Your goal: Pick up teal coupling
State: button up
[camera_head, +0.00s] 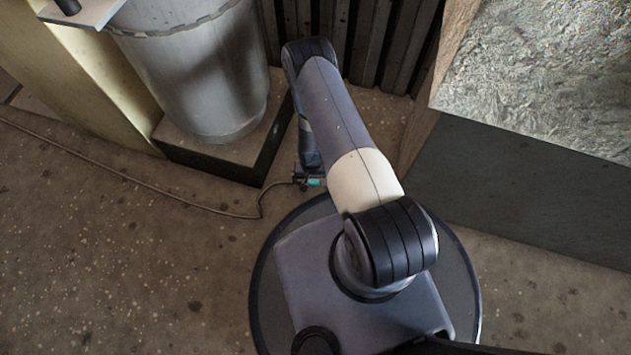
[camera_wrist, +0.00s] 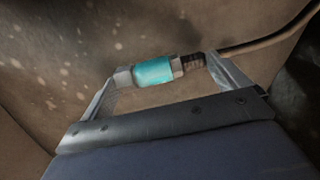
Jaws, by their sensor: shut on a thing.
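The teal coupling (camera_wrist: 153,72) is a short teal cylinder with pale metal ends, and it shows between the two fingers of my gripper (camera_wrist: 165,75) in the wrist view. My gripper is shut on it, one finger at each side. A dark ribbed end and a brown cable lead off from the coupling's right side. In the head view the teal coupling (camera_head: 316,182) is a small teal spot by my gripper (camera_head: 308,182), low beside my base. My arm hides part of the area around it.
The thin brown cable (camera_head: 150,187) runs across the speckled floor from the left to the coupling. A grey metal cylinder (camera_head: 205,75) stands on a dark-edged plinth at upper left. A large block with a rough pale top (camera_head: 545,75) is at right. Open floor lies at lower left.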

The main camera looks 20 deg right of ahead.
aim_at(312, 180)
jog(key=shift+c, duration=0.9)
notch_tip(312, 180, up, 10)
jog(key=p, duration=0.4)
